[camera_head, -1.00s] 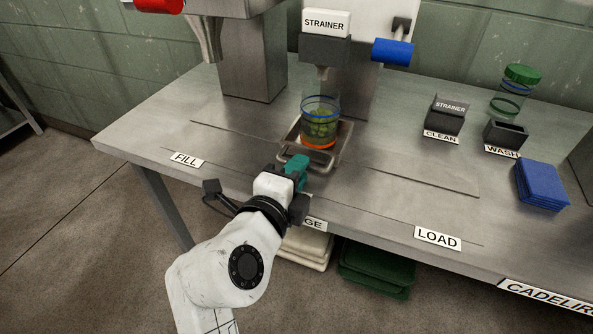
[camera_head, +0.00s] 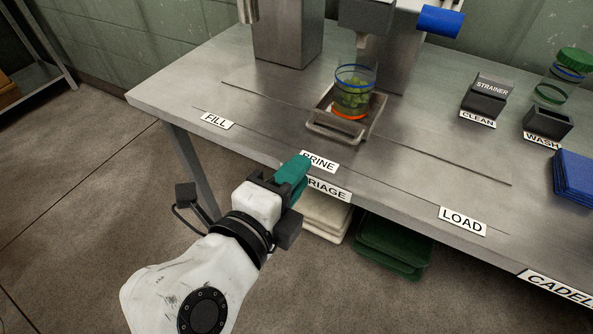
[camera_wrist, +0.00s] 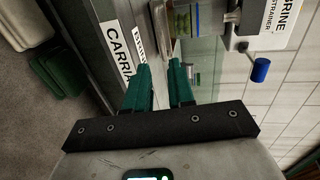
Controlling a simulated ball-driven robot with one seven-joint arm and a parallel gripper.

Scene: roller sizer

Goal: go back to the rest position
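My gripper (camera_head: 298,165) is in front of the steel table's front edge, near the BRINE and CARRIAGE labels, and holds nothing. In the wrist view its two teal fingers (camera_wrist: 160,78) stand apart with a clear gap. The jar (camera_head: 354,94) stands upright in the metal carriage tray (camera_head: 318,130) on the table, beyond the gripper and apart from it. The jar holds green pieces and has a blue band near its top and orange at its bottom. It also shows in part in the wrist view (camera_wrist: 183,18).
The steel table (camera_head: 420,185) has an edge close to my gripper. A STRAINER block (camera_head: 490,88), a black WASH holder (camera_head: 548,121), a green-lidded jar (camera_head: 556,85) and blue trays (camera_head: 573,178) stand at right. Green trays (camera_head: 395,240) lie below the table. The floor at left is clear.

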